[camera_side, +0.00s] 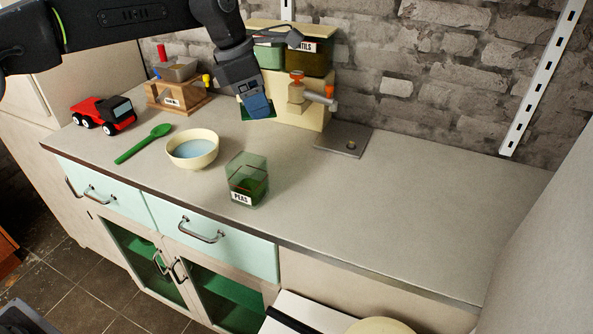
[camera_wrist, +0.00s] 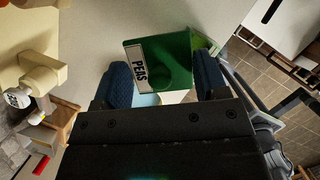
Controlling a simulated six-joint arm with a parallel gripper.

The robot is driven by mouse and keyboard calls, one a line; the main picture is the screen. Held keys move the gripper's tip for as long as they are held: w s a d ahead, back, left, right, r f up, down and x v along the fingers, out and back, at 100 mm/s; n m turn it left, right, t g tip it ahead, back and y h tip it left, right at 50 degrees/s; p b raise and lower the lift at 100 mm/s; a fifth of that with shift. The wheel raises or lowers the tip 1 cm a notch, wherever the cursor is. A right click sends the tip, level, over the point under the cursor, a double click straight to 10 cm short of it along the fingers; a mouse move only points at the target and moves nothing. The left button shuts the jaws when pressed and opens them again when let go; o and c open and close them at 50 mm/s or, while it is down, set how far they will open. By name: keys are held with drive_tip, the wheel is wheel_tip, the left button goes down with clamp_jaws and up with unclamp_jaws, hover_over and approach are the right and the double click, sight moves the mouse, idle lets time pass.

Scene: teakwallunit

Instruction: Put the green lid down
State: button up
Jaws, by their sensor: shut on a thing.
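My gripper (camera_side: 257,107) hangs above the back of the counter, in front of the cream shelf unit. It is shut on the green lid (camera_side: 243,114), of which only dark green edges show beside the blue fingertips. In the wrist view my gripper's (camera_wrist: 164,84) two blue fingers show, but I cannot clearly make out the lid between them. The clear jar labelled PEAS (camera_side: 247,181) stands upright on the counter, open at the top, with green contents low inside. It also shows in the wrist view (camera_wrist: 172,58) beyond the fingers, apart from the gripper in the side view.
A cream bowl (camera_side: 193,150) with blue contents and a green spoon (camera_side: 143,144) lie left of the jar. A red toy truck (camera_side: 103,114) and wooden grinder (camera_side: 176,94) are farther left. A grey plate (camera_side: 343,141) lies right of the shelf unit (camera_side: 300,113). The counter's right side (camera_side: 430,205) is clear.

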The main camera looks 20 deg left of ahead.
drive_tip(key=w+a+n, duration=0.2)
drive_tip(key=w+a, duration=0.1)
drive_tip(key=a, duration=0.2)
hover_over(300, 170)
drive_tip(key=f, duration=1.2)
drive_tip(key=shift+s+a+f, duration=0.2)
drive_tip(key=shift+s+a, duration=0.1)
drive_tip(key=shift+f, duration=1.95)
drive_tip(key=shift+f, duration=0.1)
drive_tip(key=o, duration=0.9)
drive_tip(key=shift+f, duration=0.1)
drive_tip(key=shift+o, duration=0.2)
